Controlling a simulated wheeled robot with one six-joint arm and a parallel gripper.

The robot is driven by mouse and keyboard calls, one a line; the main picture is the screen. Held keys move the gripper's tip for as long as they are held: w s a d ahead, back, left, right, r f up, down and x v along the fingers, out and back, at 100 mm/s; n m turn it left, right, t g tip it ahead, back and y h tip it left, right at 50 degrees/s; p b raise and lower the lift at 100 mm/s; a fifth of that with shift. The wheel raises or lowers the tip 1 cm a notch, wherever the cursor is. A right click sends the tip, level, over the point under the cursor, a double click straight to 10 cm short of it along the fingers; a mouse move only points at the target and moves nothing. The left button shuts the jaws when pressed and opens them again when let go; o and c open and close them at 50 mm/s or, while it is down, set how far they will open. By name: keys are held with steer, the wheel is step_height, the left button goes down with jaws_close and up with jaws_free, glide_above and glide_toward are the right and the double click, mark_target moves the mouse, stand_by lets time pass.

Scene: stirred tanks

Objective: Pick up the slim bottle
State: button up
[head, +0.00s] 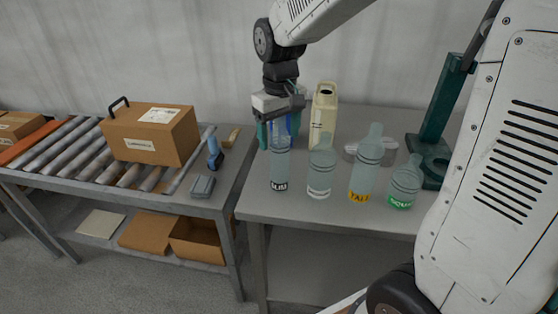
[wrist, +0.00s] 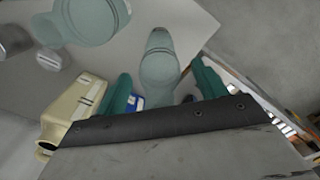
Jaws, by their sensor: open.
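The slim bottle (head: 280,168) is a clear, pale blue-green bottle with a dark label at its base. It stands upright near the front left of the right-hand table. My gripper (head: 278,141) has teal fingers, points down and is at the bottle's upper part, seemingly just behind it. In the wrist view the open fingers (wrist: 164,72) lie to either side of a clear bottle (wrist: 158,66), which looks like the slim one. Whether either finger touches it cannot be told. The near part of the wrist view is covered by my gripper's body.
To the right stand a white-labelled bottle (head: 320,172), a yellow-labelled bottle (head: 367,168) and a green-labelled bottle (head: 405,184). A cream jug (head: 324,114) stands behind, a green stand (head: 434,130) at right. A roller conveyor (head: 75,150) with a cardboard box (head: 150,135) is at left.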

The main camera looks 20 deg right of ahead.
steer(key=shift+f, duration=0.15)
steer(key=c, duration=1.3)
